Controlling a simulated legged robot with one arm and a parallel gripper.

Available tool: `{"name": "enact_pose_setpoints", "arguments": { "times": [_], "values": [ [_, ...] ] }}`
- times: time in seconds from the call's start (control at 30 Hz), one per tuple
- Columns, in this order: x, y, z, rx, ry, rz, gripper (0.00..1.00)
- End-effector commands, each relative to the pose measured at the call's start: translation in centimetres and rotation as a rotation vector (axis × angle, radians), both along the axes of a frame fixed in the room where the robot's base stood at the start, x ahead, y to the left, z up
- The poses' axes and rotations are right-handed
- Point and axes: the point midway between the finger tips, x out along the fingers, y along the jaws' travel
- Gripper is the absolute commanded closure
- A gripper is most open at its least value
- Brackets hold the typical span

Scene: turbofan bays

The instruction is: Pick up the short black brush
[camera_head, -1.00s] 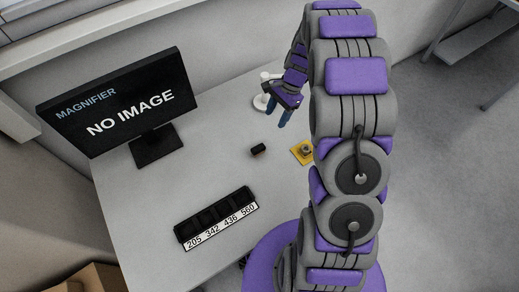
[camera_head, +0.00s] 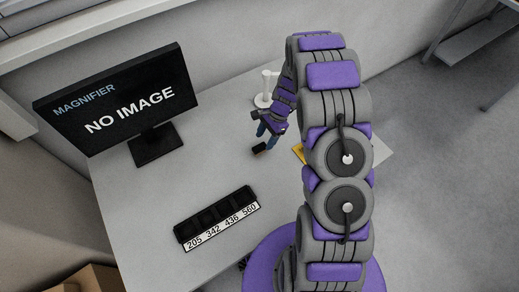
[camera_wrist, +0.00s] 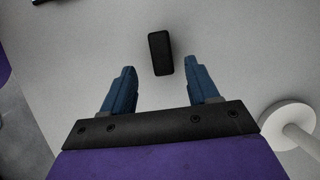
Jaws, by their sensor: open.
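The short black brush (camera_wrist: 160,53) lies on the white table as a small dark block. In the wrist view it lies just beyond my fingertips, roughly between their lines and nearer the right finger. My gripper (camera_wrist: 164,78) is open and empty, with two blue fingers apart. In the head view my gripper (camera_head: 266,133) hangs over the table close to the brush (camera_head: 260,148). The fingers partly overlap the brush there, and I cannot tell whether they touch it.
A black tray (camera_head: 214,217) labelled with numbers lies at the front. A monitor (camera_head: 115,98) reading "NO IMAGE" stands at left. A white stand (camera_head: 263,100) is behind my gripper, its round base (camera_wrist: 287,124) at right in the wrist view. A yellow pad (camera_head: 297,152) is partly hidden by my arm.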

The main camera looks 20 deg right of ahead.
Motion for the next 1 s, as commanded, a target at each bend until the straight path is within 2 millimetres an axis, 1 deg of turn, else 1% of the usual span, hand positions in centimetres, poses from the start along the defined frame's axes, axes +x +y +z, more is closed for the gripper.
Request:
{"name": "enact_pose_setpoints", "arguments": {
  "times": [0.17, 0.23, 0.5, 0.6, 0.77, 0.87, 1.0],
  "values": [
    [0.0, 0.2, -0.7, -0.001, -0.001, 0.000, 0.40],
    [0.0, 0.4, -1.3, -0.002, -0.002, 0.001, 0.40],
    [-0.2, 1.9, -4.7, 0.000, 0.000, 0.001, 0.40],
    [-0.3, 2.0, -5.2, -0.001, -0.002, 0.001, 0.40],
    [-0.3, 2.0, -5.1, 0.000, -0.002, 0.000, 0.40],
    [-0.3, 2.0, -5.1, -0.001, -0.003, 0.000, 0.48],
    [-0.3, 2.0, -5.1, -0.001, -0.003, 0.000, 0.61]
  ]
}}
